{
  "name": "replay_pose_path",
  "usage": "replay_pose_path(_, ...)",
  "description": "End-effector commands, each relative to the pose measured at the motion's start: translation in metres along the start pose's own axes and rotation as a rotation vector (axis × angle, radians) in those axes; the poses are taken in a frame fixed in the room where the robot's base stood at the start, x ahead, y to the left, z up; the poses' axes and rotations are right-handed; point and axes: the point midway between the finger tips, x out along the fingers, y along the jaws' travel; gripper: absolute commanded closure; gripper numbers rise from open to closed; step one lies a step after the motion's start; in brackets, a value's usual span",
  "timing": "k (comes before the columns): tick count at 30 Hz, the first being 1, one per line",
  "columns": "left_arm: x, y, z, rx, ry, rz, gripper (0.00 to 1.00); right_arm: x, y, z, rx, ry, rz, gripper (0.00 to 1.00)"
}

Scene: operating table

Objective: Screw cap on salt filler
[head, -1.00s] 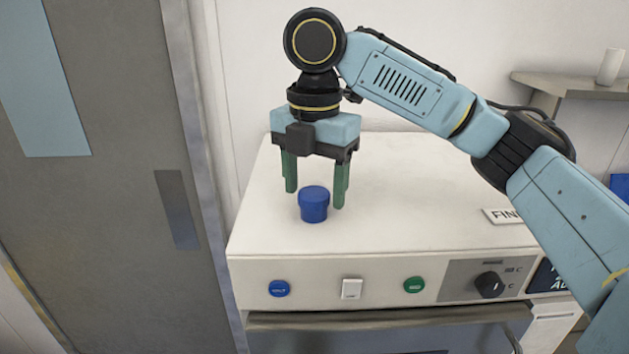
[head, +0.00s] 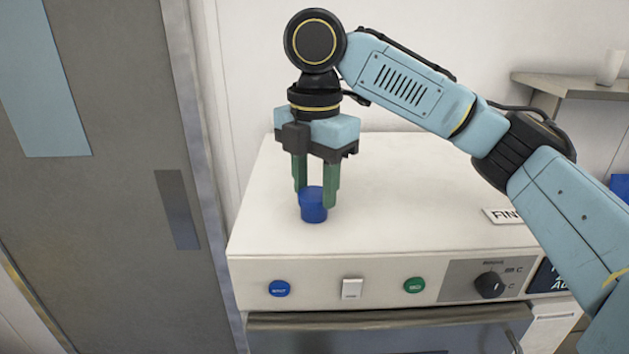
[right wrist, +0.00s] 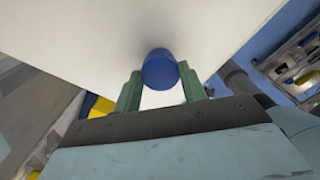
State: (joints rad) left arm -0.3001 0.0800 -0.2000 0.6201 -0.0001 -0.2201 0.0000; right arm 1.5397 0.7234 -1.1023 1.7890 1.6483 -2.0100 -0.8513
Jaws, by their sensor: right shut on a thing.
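A blue cap (head: 312,205) sits on the white top of the appliance near its left front, with a wider upper part over a narrower lower part. My right gripper (head: 315,192) comes straight down over it with its green fingers on either side, shut on the cap. In the right wrist view the blue cap (right wrist: 160,70) shows between the green fingertips (right wrist: 160,85). The salt filler cannot be told apart from the cap; I see only one blue piece. My left gripper is not in view.
The white appliance top (head: 400,180) is clear around the cap. A white label plate (head: 503,216) lies at its right. Its front has a blue button (head: 279,289), a green button (head: 414,285) and a black knob (head: 489,285). A grey door (head: 110,200) stands at the left.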

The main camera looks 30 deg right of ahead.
Motion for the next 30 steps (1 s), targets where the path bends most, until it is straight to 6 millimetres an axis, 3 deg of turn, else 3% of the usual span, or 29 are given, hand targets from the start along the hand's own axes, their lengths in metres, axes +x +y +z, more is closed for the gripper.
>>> replay_pose_path(11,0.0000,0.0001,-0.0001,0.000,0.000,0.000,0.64,-0.0002,-0.0002,0.0002,0.072,0.000,0.000,0.82)
replay_pose_path(21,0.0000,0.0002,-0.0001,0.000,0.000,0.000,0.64,-0.0002,-0.0006,0.0002,0.352,-0.001,0.001,0.82)
replay_pose_path(30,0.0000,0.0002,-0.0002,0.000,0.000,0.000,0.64,-0.0003,-0.0006,0.0002,0.376,-0.001,0.001,0.82)
